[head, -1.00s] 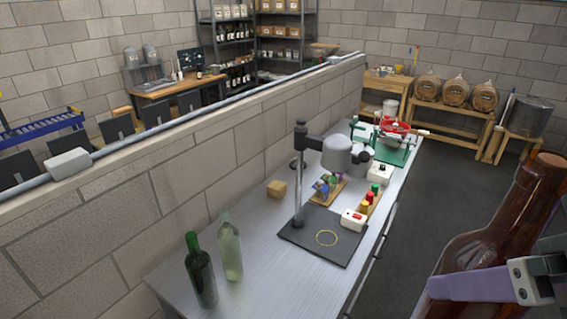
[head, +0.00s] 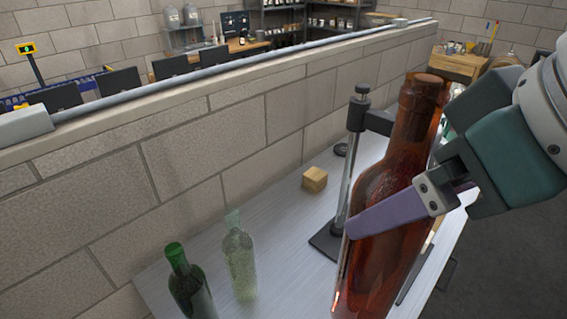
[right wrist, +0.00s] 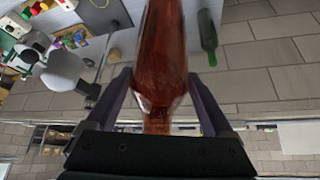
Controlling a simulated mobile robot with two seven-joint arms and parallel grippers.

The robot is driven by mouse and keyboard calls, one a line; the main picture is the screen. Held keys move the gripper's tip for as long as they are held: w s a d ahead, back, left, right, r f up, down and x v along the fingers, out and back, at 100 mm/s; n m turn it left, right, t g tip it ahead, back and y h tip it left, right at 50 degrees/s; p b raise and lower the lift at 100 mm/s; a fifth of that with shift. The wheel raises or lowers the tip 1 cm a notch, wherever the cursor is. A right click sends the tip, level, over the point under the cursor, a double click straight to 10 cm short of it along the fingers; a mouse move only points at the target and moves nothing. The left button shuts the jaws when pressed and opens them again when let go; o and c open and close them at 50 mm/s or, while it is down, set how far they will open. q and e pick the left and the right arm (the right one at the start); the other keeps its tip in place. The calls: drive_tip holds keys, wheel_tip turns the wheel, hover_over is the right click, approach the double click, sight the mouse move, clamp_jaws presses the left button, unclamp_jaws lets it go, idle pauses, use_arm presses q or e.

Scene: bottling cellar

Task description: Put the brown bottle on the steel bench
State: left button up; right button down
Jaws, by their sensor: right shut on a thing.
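My right gripper (head: 395,212) is shut on the brown bottle (head: 390,190), one purple finger across its front. The bottle is corked and nearly upright, its top tilted right. Its base runs out of the bottom of the head view, so I cannot tell how high it is held. In the right wrist view the bottle (right wrist: 160,60) lies between both fingers of the gripper (right wrist: 160,92). The steel bench (head: 285,240) runs along the block wall behind the bottle. My left gripper is not in view.
A dark green bottle (head: 190,285) and a clear pale bottle (head: 239,262) stand on the bench's near left. A wooden block (head: 315,179) sits by the wall. A black stand with a post (head: 352,160) is partly hidden behind the brown bottle. Bare bench lies between the pale bottle and stand.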

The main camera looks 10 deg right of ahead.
drive_tip(key=a+f+n+b, duration=0.1)
drive_tip(key=f+b, duration=0.3)
drive_tip(key=w+a+f+n+y+b, duration=0.1)
drive_tip(key=f+b, duration=0.3)
drive_tip(key=w+a+f+n+b, duration=0.1)
drive_tip(key=f+b, duration=0.3)
drive_tip(key=b, duration=0.1)
drive_tip(key=shift+a+n+g+y, duration=0.25)
drive_tip(key=shift+n+g+y, duration=0.05)
drive_tip(key=shift+y, duration=0.1)
wheel_tip(320, 180, down, 20)
drive_tip(key=b, duration=0.2)
unclamp_jaws()
drive_tip(key=shift+f, duration=0.2)
drive_tip(key=shift+r, duration=0.1)
